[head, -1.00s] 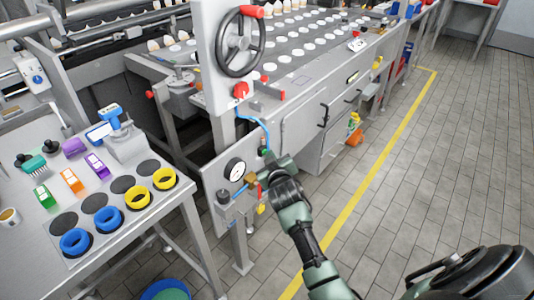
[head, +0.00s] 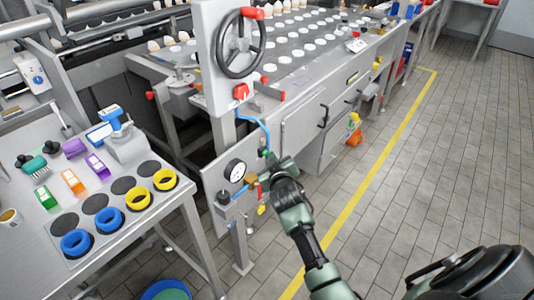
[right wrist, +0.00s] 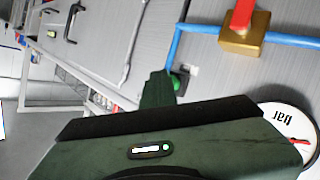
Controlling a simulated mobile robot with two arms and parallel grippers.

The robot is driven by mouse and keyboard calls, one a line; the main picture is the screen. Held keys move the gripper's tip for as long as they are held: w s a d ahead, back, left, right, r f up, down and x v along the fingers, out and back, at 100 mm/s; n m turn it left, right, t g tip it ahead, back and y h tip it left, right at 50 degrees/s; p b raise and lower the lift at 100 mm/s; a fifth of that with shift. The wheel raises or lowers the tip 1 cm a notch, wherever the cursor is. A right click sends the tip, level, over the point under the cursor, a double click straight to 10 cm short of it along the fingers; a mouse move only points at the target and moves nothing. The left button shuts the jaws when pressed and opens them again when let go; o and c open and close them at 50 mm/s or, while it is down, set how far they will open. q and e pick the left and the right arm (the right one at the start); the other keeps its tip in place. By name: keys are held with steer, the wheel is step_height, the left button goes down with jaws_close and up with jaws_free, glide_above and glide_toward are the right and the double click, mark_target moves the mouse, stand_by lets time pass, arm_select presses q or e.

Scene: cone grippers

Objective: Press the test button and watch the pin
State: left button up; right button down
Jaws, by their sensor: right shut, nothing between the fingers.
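My right gripper (head: 270,162) is shut and empty at the front of the machine's lower panel, beside the pressure gauge (head: 235,171). In the right wrist view its green fingertips (right wrist: 158,90) are right beside a small green button (right wrist: 181,80) on a dark mount. I cannot tell whether they touch it. The gripper partly hides the button in the head view. The gauge also shows in the right wrist view (right wrist: 290,128), partly covered by the gripper. I cannot make out a pin. My left gripper is not in view.
A blue hose (head: 257,124) and a brass valve with a red handle (right wrist: 245,32) are close to the gripper. A handwheel (head: 238,43) is above. A side table (head: 150,212) with coloured rings and blocks stands at left. The tiled floor (head: 440,170) at right is clear.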

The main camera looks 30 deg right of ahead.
steer(key=shift+s+d+p, duration=0.25)
steer(key=shift+s+p, duration=0.05)
steer(key=shift+s, duration=0.35)
steer(key=shift+s, duration=0.1)
steer(key=s+p, duration=0.1)
steer(key=s+d+p, duration=0.1)
steer(key=s, duration=0.1)
steer(key=s+d+p, duration=0.1)
steer(key=shift+s, duration=0.25)
stand_by(0.5)
